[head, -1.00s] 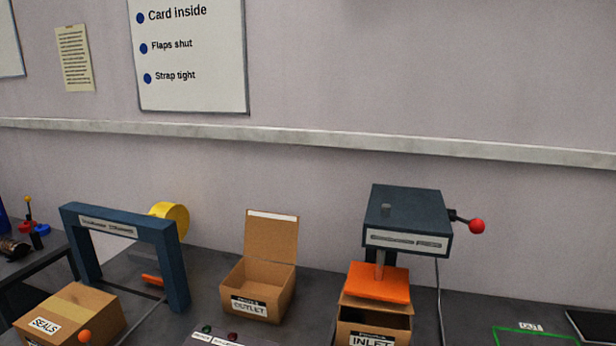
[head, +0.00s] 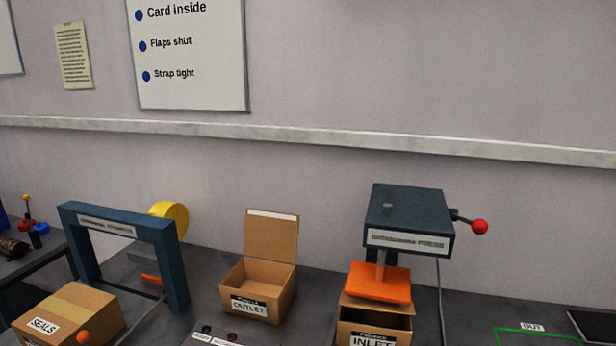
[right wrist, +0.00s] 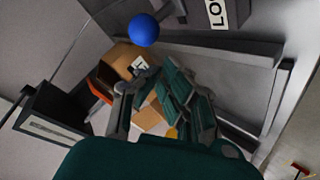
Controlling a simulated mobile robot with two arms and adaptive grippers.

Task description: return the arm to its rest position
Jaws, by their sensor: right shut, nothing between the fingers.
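My right gripper (right wrist: 150,85) shows in the right wrist view, with green and grey fingers shut and nothing between them. Past its fingers lie cardboard boxes (right wrist: 124,56) and an orange plate (right wrist: 99,91), some of them partly hidden by the fingers. Neither gripper shows in the head view, and my left gripper is in no view. In the head view, the INLET box (head: 375,324) stands under the orange plate of the press (head: 408,220), cut off by the bottom edge. The OUTLET box (head: 258,290) is open with its lid upright.
The SEALS box (head: 70,315) sits closed beside the blue strapping frame (head: 120,228). A red lever knob (head: 480,227) sticks out right of the press. A green OUT outline (head: 535,331) marks the bench at right. A blue ball (right wrist: 144,30) shows in the wrist view.

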